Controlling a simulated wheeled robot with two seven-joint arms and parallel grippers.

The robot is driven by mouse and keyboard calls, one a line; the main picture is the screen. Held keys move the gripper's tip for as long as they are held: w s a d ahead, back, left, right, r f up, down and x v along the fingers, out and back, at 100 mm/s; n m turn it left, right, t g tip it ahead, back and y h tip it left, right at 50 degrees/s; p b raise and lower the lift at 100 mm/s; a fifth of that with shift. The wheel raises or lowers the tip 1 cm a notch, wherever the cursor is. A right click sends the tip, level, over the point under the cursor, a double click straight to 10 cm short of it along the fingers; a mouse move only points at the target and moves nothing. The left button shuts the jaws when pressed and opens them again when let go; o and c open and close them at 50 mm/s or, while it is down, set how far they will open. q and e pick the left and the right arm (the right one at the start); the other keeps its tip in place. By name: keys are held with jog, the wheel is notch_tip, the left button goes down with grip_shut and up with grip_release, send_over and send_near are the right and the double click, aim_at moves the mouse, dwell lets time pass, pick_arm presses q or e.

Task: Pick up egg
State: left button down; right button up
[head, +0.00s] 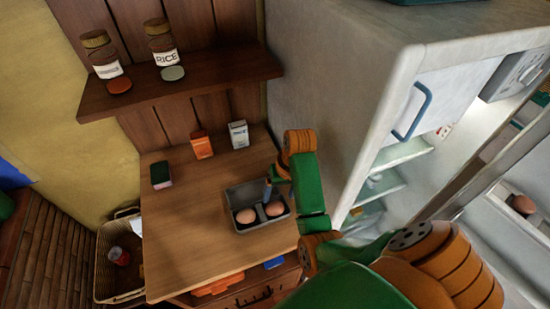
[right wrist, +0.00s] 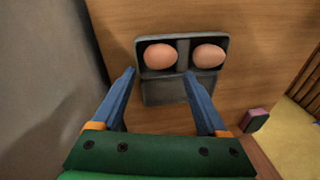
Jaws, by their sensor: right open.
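Two brown eggs sit side by side in a dark grey egg tray (head: 245,190) on the wooden counter. In the head view one egg (head: 245,215) is on the left and the other egg (head: 274,209) on the right. The right wrist view also shows both eggs (right wrist: 160,56) (right wrist: 208,56) in the tray (right wrist: 165,94). My right gripper (head: 268,188) is at the tray's back edge. In the right wrist view the gripper (right wrist: 159,74) has its blue fingers apart and nothing between them. The fingertips point toward the eggs. My left gripper is not in view.
A white fridge (head: 310,90) stands right of the counter, with another egg (head: 522,204) in its open door. An orange box (head: 201,145), white carton (head: 239,134) and dark sponge-like block (head: 161,175) stand behind the tray. The counter (head: 185,235) left of the tray is clear.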

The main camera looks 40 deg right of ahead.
aim_at(276, 206)
jog(key=f, duration=0.4)
jog(key=a+f+p, duration=0.1)
jog(key=f, duration=0.1)
jog(key=shift+w+f, duration=0.15)
jog(key=c, duration=0.4)
jog(key=shift+c, duration=0.2)
